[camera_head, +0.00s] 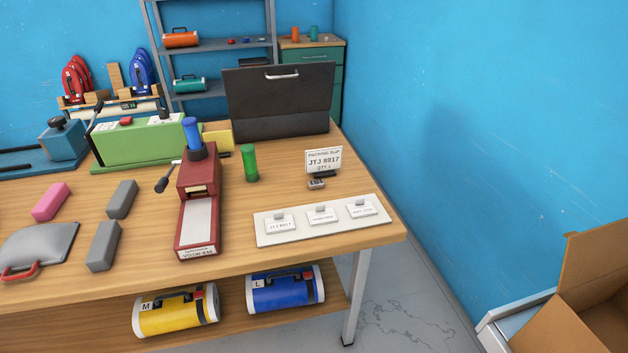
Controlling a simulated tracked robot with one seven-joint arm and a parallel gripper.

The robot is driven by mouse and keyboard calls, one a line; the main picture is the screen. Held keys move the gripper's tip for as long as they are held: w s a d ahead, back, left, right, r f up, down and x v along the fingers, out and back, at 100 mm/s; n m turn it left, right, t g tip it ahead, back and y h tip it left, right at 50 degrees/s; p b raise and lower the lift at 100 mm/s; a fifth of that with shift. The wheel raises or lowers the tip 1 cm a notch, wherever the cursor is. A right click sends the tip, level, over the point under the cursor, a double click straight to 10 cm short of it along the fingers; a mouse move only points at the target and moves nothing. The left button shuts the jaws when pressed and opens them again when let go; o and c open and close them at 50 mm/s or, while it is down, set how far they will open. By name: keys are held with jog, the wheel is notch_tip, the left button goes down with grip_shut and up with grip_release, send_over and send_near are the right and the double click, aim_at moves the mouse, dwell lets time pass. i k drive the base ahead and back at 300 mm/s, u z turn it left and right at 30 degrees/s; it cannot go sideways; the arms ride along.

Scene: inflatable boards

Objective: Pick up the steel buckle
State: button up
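A small grey, metal-looking piece (317,184) lies on the wooden table in front of the packing slip card (323,160), which reads JTJ 8017. It may be the steel buckle, but it is too small to tell. A pale board (268,237) near the table's right front edge holds three labelled white cards, each with a small grey piece at its top; I cannot tell what these are. My gripper is not in view.
A red press (200,185) with a blue knob and a green cylinder (249,163) stand left of the slip. A black case (279,100) stands behind. Grey and pink blocks lie left. An open cardboard box (590,300) is at lower right. Yellow and blue rolls (286,290) sit below.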

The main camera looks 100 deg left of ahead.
aim_at(316, 183)
jog(key=u, duration=0.25)
jog(key=i, duration=0.15)
jog(key=u, duration=2.25)
jog(key=k, duration=1)
jog(key=u, duration=0.65)
jog(key=i, duration=1)
